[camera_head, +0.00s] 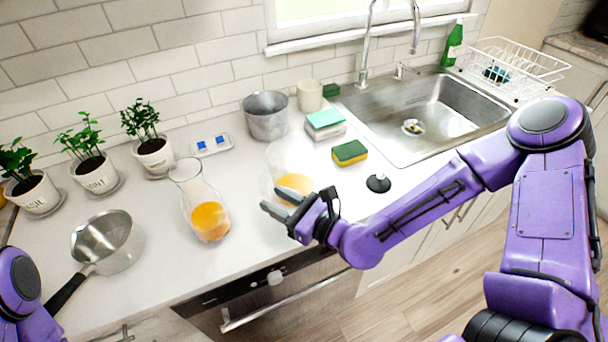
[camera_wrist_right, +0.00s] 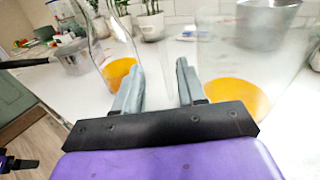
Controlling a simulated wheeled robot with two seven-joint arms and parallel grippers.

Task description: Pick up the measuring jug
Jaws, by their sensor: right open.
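A clear, wide vessel with orange liquid in its bottom, which looks like the measuring jug (camera_head: 291,183), stands upright on the counter. My right gripper (camera_head: 269,200) is open and empty in front of it, partly covering it. My left gripper may be the small dark part (camera_wrist_right: 20,163) at the wrist view's lower left.
A saucepan (camera_head: 104,240) stands at the left, near several potted plants (camera_head: 89,172). Behind the jug are a metal pot (camera_head: 267,116) and sponges (camera_head: 349,152). A black stopper (camera_head: 378,183) lies right. The sink (camera_head: 425,115) is beyond. Counter between carafe and jug is clear.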

